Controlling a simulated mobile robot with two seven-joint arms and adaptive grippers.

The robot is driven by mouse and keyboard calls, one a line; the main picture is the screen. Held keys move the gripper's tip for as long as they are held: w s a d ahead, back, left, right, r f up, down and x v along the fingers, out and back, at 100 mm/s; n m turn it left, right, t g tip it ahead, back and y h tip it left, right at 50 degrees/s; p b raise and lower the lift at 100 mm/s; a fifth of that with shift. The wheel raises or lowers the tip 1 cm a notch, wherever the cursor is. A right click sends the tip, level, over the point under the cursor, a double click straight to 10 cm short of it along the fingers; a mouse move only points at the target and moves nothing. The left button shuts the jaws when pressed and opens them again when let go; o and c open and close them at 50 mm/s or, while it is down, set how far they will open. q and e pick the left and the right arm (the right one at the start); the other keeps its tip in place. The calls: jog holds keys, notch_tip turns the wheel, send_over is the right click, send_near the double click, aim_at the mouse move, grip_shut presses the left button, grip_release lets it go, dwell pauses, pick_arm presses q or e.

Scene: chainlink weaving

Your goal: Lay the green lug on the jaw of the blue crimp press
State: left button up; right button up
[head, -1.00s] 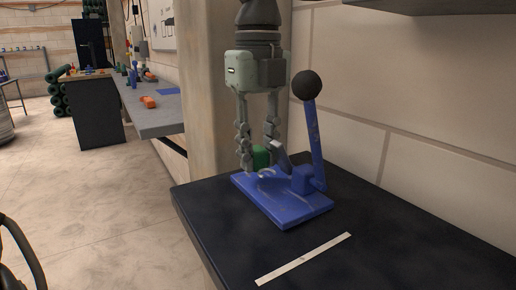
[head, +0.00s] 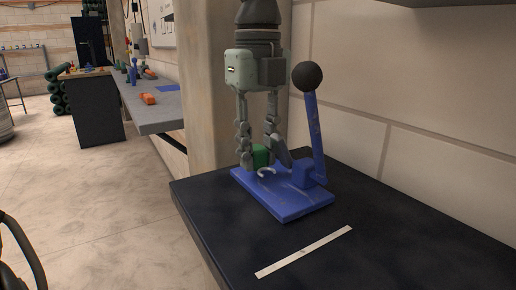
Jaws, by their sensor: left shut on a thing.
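The blue crimp press (head: 290,203) stands on a black table, its lever upright with a black ball knob (head: 308,76). The green lug (head: 261,156) shows between the fingers of my left gripper (head: 261,162), low over the rear left part of the press base. My left gripper points down and is shut on the green lug. A pale curved piece (head: 266,172) shows just in front of the lug, at the press. I cannot tell whether the lug touches the press.
A white strip (head: 304,252) lies on the black table (head: 390,230) in front of the press. The table's right side is clear. A wooden post (head: 210,90) and a wall stand close behind. A grey bench (head: 150,115) with an orange thing stands farther left.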

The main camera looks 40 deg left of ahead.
pick_arm(q)
jog(key=shift+s+f+b, duration=0.1)
jog(key=shift+f+b, duration=0.6)
jog(key=o, duration=1.1)
